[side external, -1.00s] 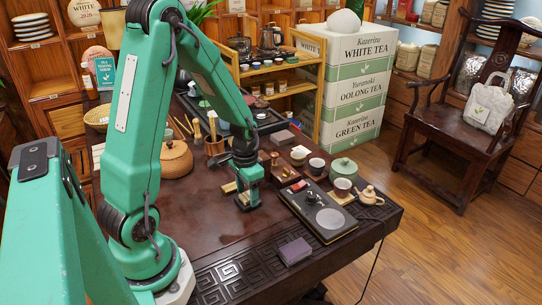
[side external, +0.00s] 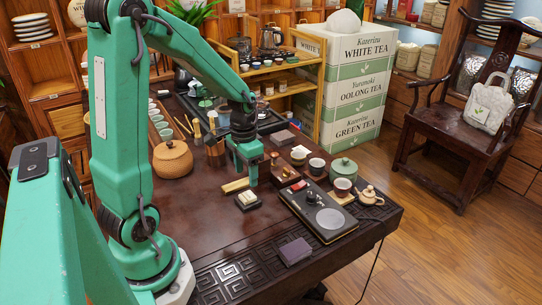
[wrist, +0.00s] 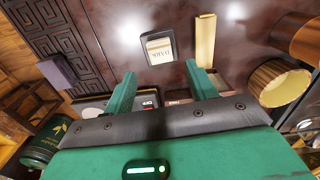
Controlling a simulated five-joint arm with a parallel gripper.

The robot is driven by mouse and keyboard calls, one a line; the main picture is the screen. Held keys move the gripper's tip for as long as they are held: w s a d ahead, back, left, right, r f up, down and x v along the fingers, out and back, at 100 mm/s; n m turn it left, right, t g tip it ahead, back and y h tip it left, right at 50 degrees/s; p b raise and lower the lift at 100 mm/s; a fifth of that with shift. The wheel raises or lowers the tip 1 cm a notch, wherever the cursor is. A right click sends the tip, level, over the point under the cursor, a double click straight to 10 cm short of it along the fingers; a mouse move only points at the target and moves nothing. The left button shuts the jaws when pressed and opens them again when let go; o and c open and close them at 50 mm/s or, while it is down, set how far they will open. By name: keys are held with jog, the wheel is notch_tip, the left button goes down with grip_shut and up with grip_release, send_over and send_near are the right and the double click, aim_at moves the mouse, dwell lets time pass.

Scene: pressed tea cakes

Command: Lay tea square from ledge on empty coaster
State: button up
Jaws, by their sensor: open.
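The tea square (side external: 247,197) is a pale wrapped block lying flat on a small dark coaster (side external: 258,206). In the wrist view the tea square (wrist: 159,48) shows a printed label and sits within the rim of the coaster (wrist: 145,39). My gripper (side external: 250,182) is above and just behind them, apart from the square. In the wrist view my gripper (wrist: 163,76) has its two fingers spread with nothing between them. A small brown wooden stand (side external: 285,172), possibly the ledge, is right of my gripper, partly hidden by it.
A wooden bar (side external: 235,185) lies close behind the coaster. A purple block (side external: 295,251) lies near the front edge. The table's front-left area is clear.

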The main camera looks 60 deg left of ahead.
notch_tip(320, 180, up, 5)
jog(key=shift+r, duration=0.1)
dwell(0.3)
dwell(0.4)
jog(key=s+d+r+t, duration=0.5)
jog(key=s+d+r, duration=0.3)
jog(key=d, duration=0.5)
notch_tip(320, 180, up, 2)
jog(key=shift+d+r+m+t, duration=0.2)
jog(key=shift+r+m+t, duration=0.05)
jog(key=shift+m+t, duration=0.05)
dwell(1.0)
